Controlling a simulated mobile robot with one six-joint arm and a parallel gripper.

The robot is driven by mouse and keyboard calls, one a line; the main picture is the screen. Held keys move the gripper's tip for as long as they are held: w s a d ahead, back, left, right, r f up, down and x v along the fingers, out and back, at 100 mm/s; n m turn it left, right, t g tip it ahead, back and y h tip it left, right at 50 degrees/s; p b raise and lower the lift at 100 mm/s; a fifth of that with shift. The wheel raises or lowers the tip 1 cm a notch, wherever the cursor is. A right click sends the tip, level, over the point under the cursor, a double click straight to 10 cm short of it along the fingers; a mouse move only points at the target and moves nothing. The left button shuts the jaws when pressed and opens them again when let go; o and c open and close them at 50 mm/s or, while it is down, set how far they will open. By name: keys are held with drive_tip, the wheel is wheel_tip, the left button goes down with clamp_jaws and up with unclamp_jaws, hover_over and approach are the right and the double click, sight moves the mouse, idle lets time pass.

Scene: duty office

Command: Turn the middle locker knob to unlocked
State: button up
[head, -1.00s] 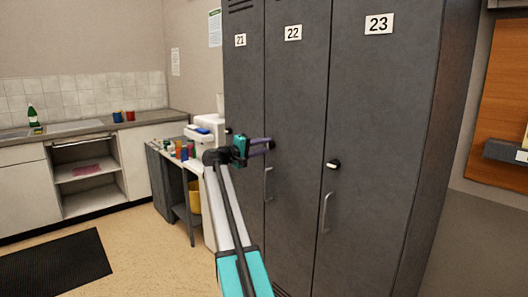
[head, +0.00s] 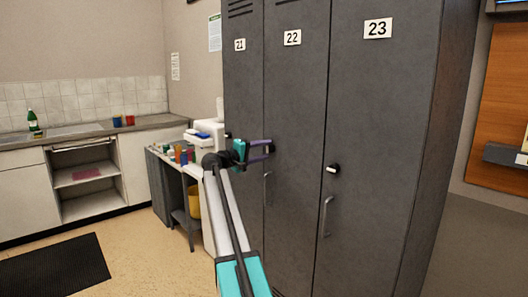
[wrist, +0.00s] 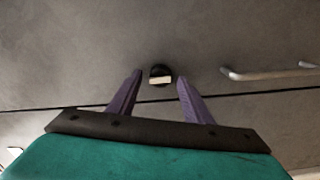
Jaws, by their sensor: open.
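The middle grey locker door (head: 297,90), numbered 22, stands between doors 21 and 23. Its black knob (wrist: 160,70) with a pale bar shows in the wrist view, the bar lying crosswise between the fingers. My gripper (head: 264,150) is at this door at knob height. In the wrist view my gripper (wrist: 160,77) is open, with one purple finger on each side of the knob and a visible gap at both sides. In the head view the fingers and wrist partly hide the knob.
The door's bar handle (wrist: 270,73) is right of the fingers in the wrist view. Locker 23's knob (head: 332,168) and handle (head: 326,216) are to the right. A side table with a white machine (head: 208,135) stands left of the lockers. Open floor (head: 150,255) lies at left.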

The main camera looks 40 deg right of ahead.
drive_tip(key=a, duration=1.3)
drive_tip(key=shift+w+a, duration=0.3)
drive_tip(key=shift+w, duration=0.15)
